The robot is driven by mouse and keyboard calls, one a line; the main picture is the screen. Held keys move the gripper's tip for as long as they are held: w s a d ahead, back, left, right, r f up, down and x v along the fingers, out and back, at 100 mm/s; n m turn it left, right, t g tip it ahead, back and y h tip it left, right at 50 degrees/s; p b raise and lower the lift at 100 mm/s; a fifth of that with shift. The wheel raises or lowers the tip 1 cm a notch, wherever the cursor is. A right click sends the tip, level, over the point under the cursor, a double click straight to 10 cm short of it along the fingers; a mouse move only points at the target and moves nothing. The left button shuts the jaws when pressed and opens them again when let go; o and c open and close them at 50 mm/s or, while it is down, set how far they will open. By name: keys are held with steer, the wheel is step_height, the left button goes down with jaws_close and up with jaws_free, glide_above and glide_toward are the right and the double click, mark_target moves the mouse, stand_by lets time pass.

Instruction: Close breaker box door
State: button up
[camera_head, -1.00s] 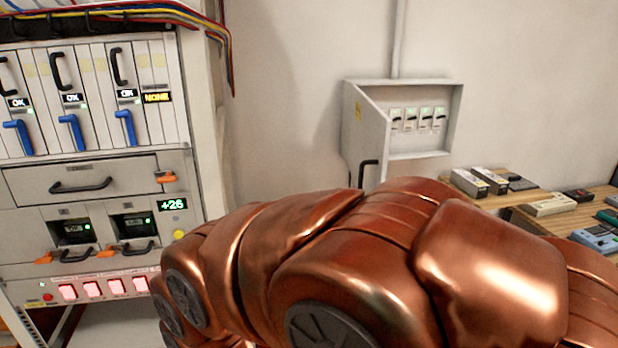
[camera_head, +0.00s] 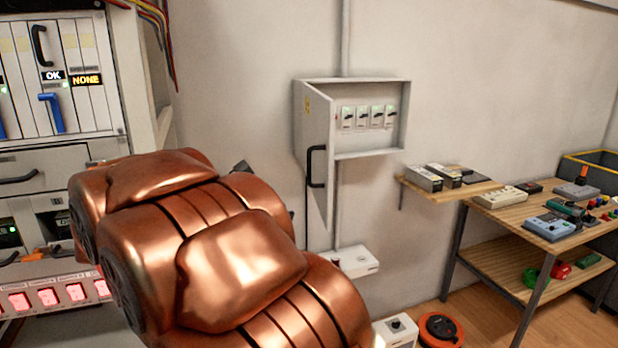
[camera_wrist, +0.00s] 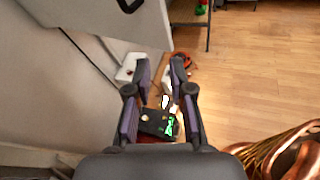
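The breaker box (camera_head: 372,152) is a grey wall box with a row of several breakers inside. Its door (camera_head: 313,150) hangs open at the left, swung out from the wall, with a black handle (camera_head: 316,166) on its face. In the wrist view, part of the door (camera_wrist: 110,22) and its handle (camera_wrist: 128,3) show at the top left. My gripper (camera_wrist: 159,66) is open and empty, its two fingers apart and not touching the door. In the head view my copper arm hides most of the gripper; a small dark part shows left of the door.
An equipment rack (camera_head: 60,110) stands at the left, close to my arm. A small shelf (camera_head: 452,188) and a wooden workbench (camera_head: 540,225) with devices are at the right. A white box (camera_head: 352,262) is below the breaker box. An orange reel (camera_head: 440,330) lies on the open floor.

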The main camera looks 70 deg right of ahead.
mark_target(310, 180)
steer(key=shift+s+d+r+n+g+h, duration=0.4)
steer(key=shift+d+r, duration=0.65)
steer(key=shift+d, duration=0.95)
steer(key=shift+s+d+r+n+g+h, duration=0.1)
steer(key=shift+s+d+r+n+h, duration=0.2)
steer(key=shift+d+r+h, duration=1.15)
steer(key=shift+s+d+r+n+g+y, duration=0.3)
steer(key=shift+d+r, duration=0.4)
steer(key=shift+d, duration=1.9)
steer(key=shift+c, duration=0.2)
jaws_close()
